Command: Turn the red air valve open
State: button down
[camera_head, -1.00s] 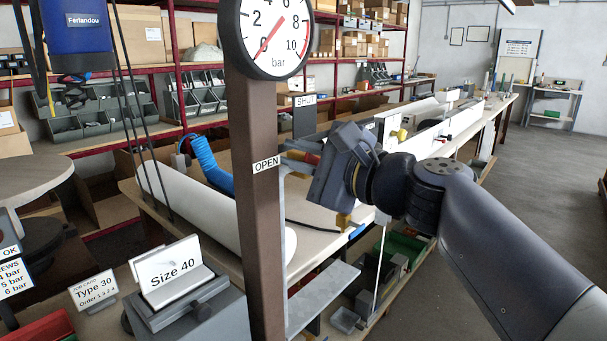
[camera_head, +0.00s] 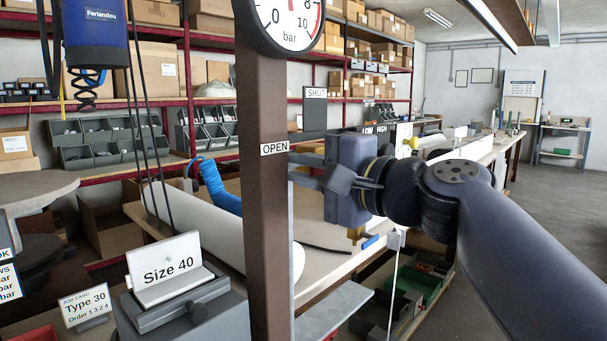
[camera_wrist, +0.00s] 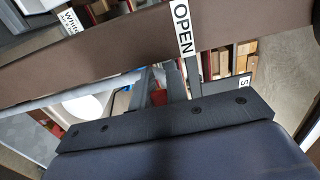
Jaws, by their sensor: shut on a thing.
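My gripper (camera_head: 307,172) is just right of the brown post, with its two fingers reaching toward it. In the wrist view the fingers (camera_wrist: 165,84) close around a small red piece (camera_wrist: 158,97), which looks like the red air valve's handle. Most of the valve is hidden by the fingers and the post. The OPEN label (camera_head: 274,148) is on the post, left of the fingertips; it also shows in the wrist view (camera_wrist: 183,28). The SHUT label (camera_head: 315,92) is on a plate above the gripper. The pressure gauge (camera_head: 290,22) is cut off at the top; I cannot read its needle.
The brown post (camera_head: 265,230) stands upright right beside my gripper. A long workbench (camera_head: 330,232) with a white roll (camera_head: 215,225) lies behind. A Size 40 sign (camera_head: 163,270) stands at front left. Open floor (camera_head: 535,215) is at the right.

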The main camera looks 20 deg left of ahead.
dwell(0.3)
jog(key=c, duration=1.4)
grip_release()
jog(key=shift+d, duration=0.1)
jog(key=v, duration=1)
jog(key=shift+d, duration=0.3)
jog(key=shift+s+a, duration=0.1)
jog(key=x, duration=1)
jog(key=shift+a, duration=0.35)
